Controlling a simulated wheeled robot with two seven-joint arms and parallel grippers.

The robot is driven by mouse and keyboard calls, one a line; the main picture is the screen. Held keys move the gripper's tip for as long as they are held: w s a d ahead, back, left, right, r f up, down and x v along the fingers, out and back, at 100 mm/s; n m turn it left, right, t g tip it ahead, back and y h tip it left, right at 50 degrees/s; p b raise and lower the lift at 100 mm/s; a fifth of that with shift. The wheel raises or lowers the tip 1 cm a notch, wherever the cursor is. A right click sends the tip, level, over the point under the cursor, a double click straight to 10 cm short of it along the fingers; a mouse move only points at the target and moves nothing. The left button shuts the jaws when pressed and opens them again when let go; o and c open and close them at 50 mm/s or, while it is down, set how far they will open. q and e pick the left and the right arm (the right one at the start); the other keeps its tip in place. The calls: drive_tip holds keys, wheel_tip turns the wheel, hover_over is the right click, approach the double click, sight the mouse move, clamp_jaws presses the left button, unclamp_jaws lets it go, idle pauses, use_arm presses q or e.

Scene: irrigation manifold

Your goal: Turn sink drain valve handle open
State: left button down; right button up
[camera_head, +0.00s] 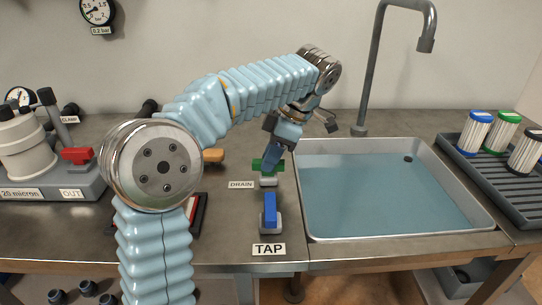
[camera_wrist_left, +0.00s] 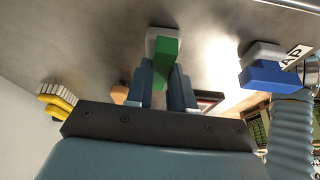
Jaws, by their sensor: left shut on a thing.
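The drain valve handle is a green bar on a pale base, behind the DRAIN label (camera_head: 241,185). In the head view the green drain handle (camera_head: 260,165) lies crosswise, partly hidden by my left gripper (camera_head: 270,160). In the left wrist view the green handle (camera_wrist_left: 163,56) sits between the two blue fingers of my left gripper (camera_wrist_left: 167,84), which is shut on it. The sink (camera_head: 390,195) is to the right and holds water. My right gripper is not in view.
The blue TAP handle (camera_head: 270,210) stands just in front of the drain handle, with its TAP label (camera_head: 268,249). A faucet (camera_head: 372,70) rises behind the sink. A dark tray (camera_head: 478,175) with several filter cartridges stands at the right. A filter unit (camera_head: 40,160) stands at the left.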

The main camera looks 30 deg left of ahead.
use_arm(q)
drive_tip(key=shift+n, duration=0.7)
drive_tip(key=c, duration=1)
unclamp_jaws()
